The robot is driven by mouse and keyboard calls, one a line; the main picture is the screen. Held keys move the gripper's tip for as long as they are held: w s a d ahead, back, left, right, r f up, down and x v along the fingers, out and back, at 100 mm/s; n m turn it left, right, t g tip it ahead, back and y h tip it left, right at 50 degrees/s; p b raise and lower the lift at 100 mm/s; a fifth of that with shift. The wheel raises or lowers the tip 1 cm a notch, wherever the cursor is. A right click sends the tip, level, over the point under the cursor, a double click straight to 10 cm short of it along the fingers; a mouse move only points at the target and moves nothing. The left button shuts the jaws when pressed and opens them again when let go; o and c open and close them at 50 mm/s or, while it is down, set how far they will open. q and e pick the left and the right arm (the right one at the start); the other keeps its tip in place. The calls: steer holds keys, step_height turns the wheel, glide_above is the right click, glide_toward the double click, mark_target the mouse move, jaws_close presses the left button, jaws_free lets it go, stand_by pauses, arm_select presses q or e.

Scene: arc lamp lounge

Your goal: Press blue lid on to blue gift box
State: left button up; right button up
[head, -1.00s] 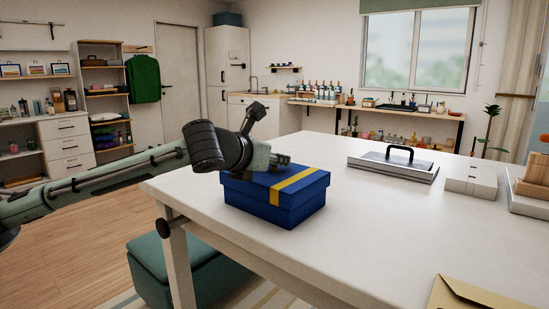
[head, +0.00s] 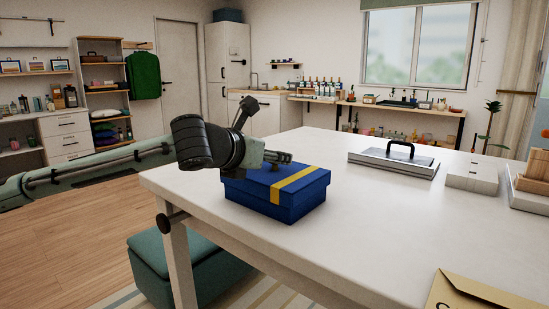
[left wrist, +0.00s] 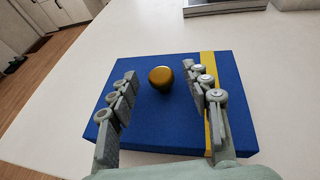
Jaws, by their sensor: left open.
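The blue gift box (head: 268,206) stands on the white table near its left corner. Its blue lid (head: 262,180), with a yellow ribbon band, sits on top. The lid also shows in the left wrist view (left wrist: 165,123) with a round gold knob (left wrist: 161,78) on it. My left gripper (head: 284,157) is low over the lid in the head view. In the left wrist view my left gripper (left wrist: 160,82) is open, its fingers on either side of the knob and apart from it. The knob is hidden in the head view. My right gripper is out of view.
A grey flat case with a black handle (head: 393,161) and white boxes (head: 472,177) stand farther back on the table (head: 375,225). A tan envelope (head: 470,293) lies at the front right. A teal bench (head: 185,268) is below the table. The tabletop right of the box is clear.

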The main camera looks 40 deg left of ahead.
mark_target(259, 180)
arm_select(q)
steer(key=v, duration=0.5)
stand_by(0.6)
